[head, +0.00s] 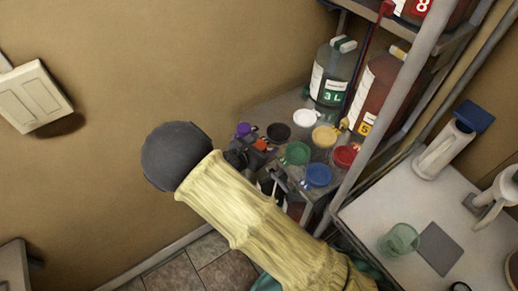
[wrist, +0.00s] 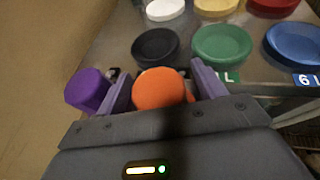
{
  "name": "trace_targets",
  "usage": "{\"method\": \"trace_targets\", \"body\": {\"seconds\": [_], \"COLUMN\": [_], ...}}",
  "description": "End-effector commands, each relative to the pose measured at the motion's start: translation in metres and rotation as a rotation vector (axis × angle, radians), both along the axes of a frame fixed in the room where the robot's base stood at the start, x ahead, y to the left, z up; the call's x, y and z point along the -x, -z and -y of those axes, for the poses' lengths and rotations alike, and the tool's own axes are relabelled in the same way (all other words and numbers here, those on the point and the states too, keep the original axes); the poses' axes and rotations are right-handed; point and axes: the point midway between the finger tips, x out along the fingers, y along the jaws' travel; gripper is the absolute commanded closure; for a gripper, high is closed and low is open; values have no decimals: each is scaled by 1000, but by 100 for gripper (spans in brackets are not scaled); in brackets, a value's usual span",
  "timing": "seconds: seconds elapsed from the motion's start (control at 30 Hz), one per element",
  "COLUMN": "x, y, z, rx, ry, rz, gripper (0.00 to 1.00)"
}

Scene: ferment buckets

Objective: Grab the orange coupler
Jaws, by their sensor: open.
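The orange coupler (wrist: 160,88) shows in the wrist view as a round orange piece between the two purple-grey fingers of my gripper (wrist: 160,92). The fingers stand apart on either side of it; whether they touch it I cannot tell. In the head view a small part of the orange coupler (head: 261,144) shows at the shelf's near edge, beside my dark gripper (head: 258,158). My pale-sleeved arm hides much around it. A purple coupler (wrist: 88,89) sits just left of my left finger, close to it.
Black (wrist: 155,47), green (wrist: 221,44) and blue (wrist: 293,44) lids lie on the shelf beyond the coupler. White, yellow and red lids lie farther back. Large bottles (head: 333,75) stand behind them. A grey shelf post (head: 385,115) rises at right. The wall is close on the left.

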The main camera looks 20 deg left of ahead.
Motion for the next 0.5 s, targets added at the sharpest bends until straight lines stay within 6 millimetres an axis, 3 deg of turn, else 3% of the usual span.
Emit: {"method": "trace_targets", "body": {"seconds": [0.13,0.4,0.5], "x": [0,0,0], "y": [0,0,0], "z": [0,0,0], "rx": [0,0,0], "ry": [0,0,0], "rz": [0,0,1], "gripper": [31,83,83]}}
